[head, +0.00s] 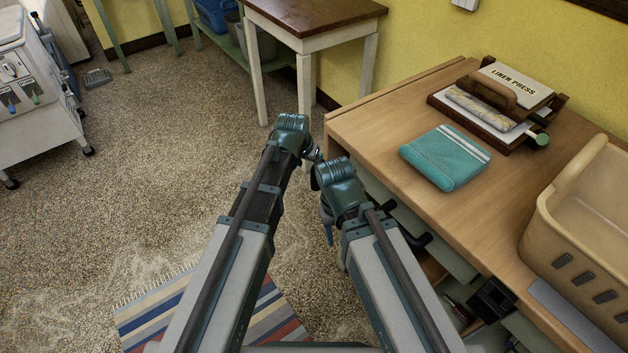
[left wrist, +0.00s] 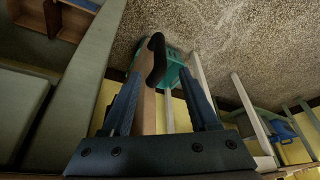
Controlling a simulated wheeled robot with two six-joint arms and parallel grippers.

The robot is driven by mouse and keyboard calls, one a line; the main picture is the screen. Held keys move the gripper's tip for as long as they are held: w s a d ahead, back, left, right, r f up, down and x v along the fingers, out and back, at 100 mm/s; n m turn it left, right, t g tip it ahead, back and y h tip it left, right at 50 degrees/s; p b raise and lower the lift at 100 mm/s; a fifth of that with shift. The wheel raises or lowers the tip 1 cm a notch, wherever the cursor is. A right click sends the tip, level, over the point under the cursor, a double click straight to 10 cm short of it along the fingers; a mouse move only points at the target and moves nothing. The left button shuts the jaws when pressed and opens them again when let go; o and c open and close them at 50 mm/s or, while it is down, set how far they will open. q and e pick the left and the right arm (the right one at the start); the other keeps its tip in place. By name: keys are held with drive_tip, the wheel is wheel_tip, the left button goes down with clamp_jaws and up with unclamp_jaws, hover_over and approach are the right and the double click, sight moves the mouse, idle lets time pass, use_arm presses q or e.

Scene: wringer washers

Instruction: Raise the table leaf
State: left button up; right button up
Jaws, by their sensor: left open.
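The wooden worktable (head: 372,122) stands at the right in the head view. A seam runs along its far left end; the leaf's hanging face is not visible there. In the left wrist view a narrow wooden board (left wrist: 148,112), which looks like the leaf seen edge-on, carries a black handle (left wrist: 156,58). My left gripper (head: 316,155) is at the table's left corner, mostly hidden by my arms. In the wrist view its open fingers (left wrist: 165,100) stand either side of the board, apparently not closed on it. My right gripper (head: 328,222) is low by the table front, its jaws unclear.
On the table are a folded teal cloth (head: 445,157), a linen press (head: 495,105) and a tan basket (head: 585,225). A white-legged table (head: 310,18) stands behind, a washer (head: 35,95) at the left. A striped rug (head: 180,310) lies on open floor.

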sight(314, 178)
use_arm(q)
drive_tip(key=b+x, duration=1.1)
drive_tip(key=x, duration=0.2)
drive_tip(key=shift+s, duration=0.15)
drive_tip(key=shift+c, duration=0.2)
clamp_jaws()
idle(0.9)
